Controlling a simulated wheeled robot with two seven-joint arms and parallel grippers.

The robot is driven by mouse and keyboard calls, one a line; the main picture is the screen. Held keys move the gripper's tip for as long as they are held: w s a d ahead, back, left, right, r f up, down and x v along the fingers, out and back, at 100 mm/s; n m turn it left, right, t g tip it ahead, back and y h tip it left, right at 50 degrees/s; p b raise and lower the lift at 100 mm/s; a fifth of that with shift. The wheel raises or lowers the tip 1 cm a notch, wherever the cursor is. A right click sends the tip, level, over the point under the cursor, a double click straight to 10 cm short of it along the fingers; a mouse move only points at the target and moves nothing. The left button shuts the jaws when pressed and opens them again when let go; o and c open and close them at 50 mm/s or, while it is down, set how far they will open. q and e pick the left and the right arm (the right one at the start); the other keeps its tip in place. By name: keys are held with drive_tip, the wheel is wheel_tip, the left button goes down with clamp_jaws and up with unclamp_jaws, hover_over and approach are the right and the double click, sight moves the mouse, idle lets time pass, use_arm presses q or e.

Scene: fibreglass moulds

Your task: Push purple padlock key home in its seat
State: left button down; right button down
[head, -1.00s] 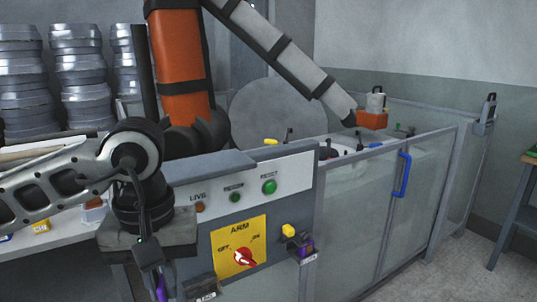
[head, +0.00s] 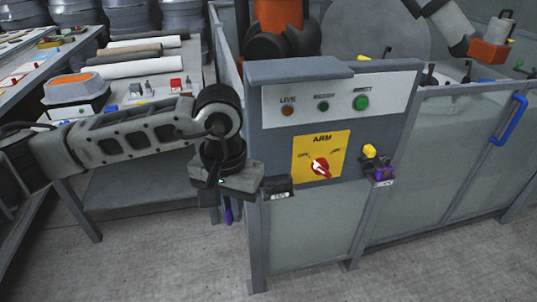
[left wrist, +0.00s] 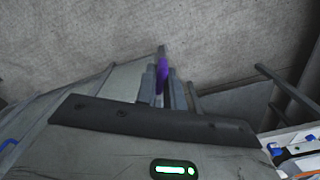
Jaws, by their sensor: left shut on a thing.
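My left gripper (head: 229,205) points down just left of the control panel, shut on a slim purple thing (head: 229,216), which looks like the purple key. It hangs below the jaws in the head view. In the left wrist view the purple key (left wrist: 162,80) shows upright between the two grey fingers, with its lower part hidden. A purple padlock (head: 381,173) sits at the right edge of the panel, under a yellow piece (head: 369,151). The key is well apart from this padlock. The seat itself is too small to make out. My right gripper is out of view.
The grey control panel (head: 335,105) carries a red switch (head: 320,167) and a dark labelled block (head: 278,187) close to my gripper. A fenced cell (head: 440,150) lies right, with an orange robot arm. Benches stand left. Floor in front is clear.

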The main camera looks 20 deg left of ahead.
use_arm(q)
drive_tip(key=d+r+m, duration=0.8)
drive_tip(key=d+r, duration=0.1)
drive_tip(key=d, duration=0.4)
drive_tip(key=shift+s, duration=0.45)
drive_tip(key=w+d+f+m, duration=0.3)
drive_tip(key=d+f+m, duration=0.1)
drive_tip(key=shift+w+f+m, duration=0.25)
drive_tip(key=shift+w+m, duration=0.05)
drive_tip(key=shift+w, duration=0.05)
drive_tip(key=shift+a, duration=0.1)
drive_tip(key=s+a+r+n, duration=0.4)
drive_tip(key=a+r+n, duration=0.4)
drive_tip(key=r, duration=0.1)
drive_tip(key=shift+s, duration=0.4)
drive_tip(key=shift+d+r, duration=0.1)
drive_tip(key=w+d+n, duration=0.4)
drive_tip(key=w+d, duration=0.2)
drive_tip(key=d, duration=0.3)
drive_tip(key=shift+w+d+n, duration=0.3)
drive_tip(key=shift+w+d, duration=0.05)
drive_tip(key=shift+d, duration=0.05)
